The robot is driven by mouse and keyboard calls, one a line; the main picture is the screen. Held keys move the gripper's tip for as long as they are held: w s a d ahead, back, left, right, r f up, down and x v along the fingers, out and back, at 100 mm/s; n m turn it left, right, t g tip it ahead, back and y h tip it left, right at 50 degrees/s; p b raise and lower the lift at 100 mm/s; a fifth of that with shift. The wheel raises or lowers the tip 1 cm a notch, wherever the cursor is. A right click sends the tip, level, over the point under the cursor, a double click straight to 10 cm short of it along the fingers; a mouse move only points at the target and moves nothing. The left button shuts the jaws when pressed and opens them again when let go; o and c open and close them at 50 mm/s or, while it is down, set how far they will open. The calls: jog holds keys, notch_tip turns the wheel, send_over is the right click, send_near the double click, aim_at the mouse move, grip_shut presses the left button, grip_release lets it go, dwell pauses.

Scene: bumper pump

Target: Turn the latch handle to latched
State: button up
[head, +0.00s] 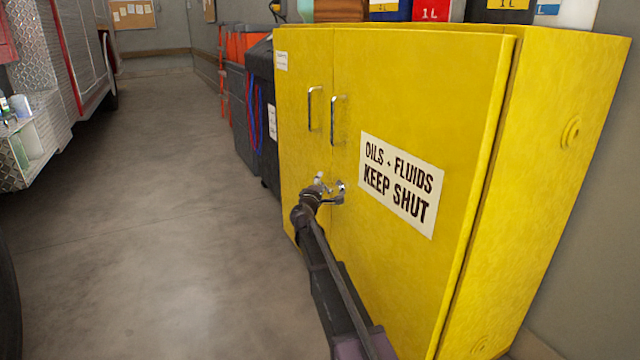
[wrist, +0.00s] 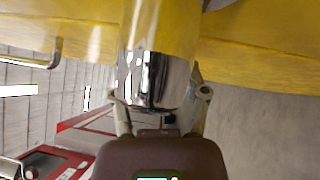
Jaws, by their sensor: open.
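The chrome latch handle (head: 338,196) is on the front of the yellow cabinet (head: 430,110), low near the seam between its two doors. My gripper (head: 320,187) is at the handle in the head view, and my arm partly hides that area. In the wrist view the shiny latch handle (wrist: 152,75) lies between the two spread fingers of my gripper (wrist: 159,93). The fingers stand on either side of it; I cannot tell whether they touch it. The handle's exact angle is hard to make out.
Two chrome pull handles (head: 322,112) sit above the latch. Containers (head: 432,10) stand on the cabinet top. Dark bins (head: 262,115) stand beyond it. The floor (head: 170,220) to the left is clear.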

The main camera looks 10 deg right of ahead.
jog(key=shift+c, duration=0.3)
grip_shut()
jog(key=shift+a, duration=0.15)
